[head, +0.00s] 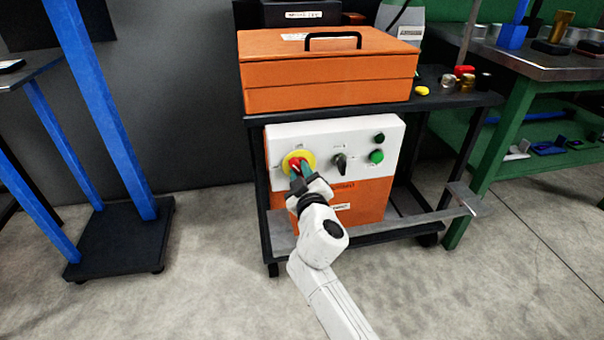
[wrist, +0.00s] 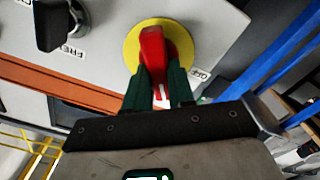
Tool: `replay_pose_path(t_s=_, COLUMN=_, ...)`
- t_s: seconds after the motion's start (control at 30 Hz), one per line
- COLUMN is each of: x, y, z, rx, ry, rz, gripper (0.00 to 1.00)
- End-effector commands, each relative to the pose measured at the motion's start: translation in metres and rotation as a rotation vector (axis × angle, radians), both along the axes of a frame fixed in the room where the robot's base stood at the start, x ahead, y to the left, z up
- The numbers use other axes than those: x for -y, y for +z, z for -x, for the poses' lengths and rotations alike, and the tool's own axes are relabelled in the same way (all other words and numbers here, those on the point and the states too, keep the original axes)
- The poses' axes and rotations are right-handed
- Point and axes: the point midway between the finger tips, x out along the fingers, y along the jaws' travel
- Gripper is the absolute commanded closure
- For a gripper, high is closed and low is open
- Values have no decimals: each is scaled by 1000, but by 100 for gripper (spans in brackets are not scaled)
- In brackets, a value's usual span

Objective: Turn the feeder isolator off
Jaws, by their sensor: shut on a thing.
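The feeder isolator is a red handle (wrist: 153,50) on a round yellow plate (wrist: 131,47), on the white control panel. In the head view the yellow plate (head: 309,156) is at the panel's left, with the red handle (head: 295,161) partly hidden by my gripper (head: 298,170). In the wrist view the green fingers of my gripper (wrist: 159,75) are shut on the red handle, one on each side. An OFF label (wrist: 199,74) is beside the plate. In the wrist view the handle's long side runs roughly up and down the picture.
A black selector knob (head: 340,162) and a green button (head: 376,156) are to the right on the panel (head: 325,135). An orange toolbox (head: 325,70) stands on the cart above. A blue-legged stand (head: 100,100) is at the left, with clear floor between it and the cart.

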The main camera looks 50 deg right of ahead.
Motion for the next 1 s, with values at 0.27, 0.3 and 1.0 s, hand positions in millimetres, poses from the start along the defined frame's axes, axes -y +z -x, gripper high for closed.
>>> replay_pose_path(t_s=0.27, x=-2, y=1, z=-3, rx=-143, ry=4, rz=219, gripper=100)
replay_pose_path(t_s=0.3, x=-2, y=1, z=-3, rx=-165, ry=5, rz=251, gripper=100)
replay_pose_path(t_s=1.0, x=-3, y=-3, z=-4, rx=-473, ry=3, rz=711, gripper=100)
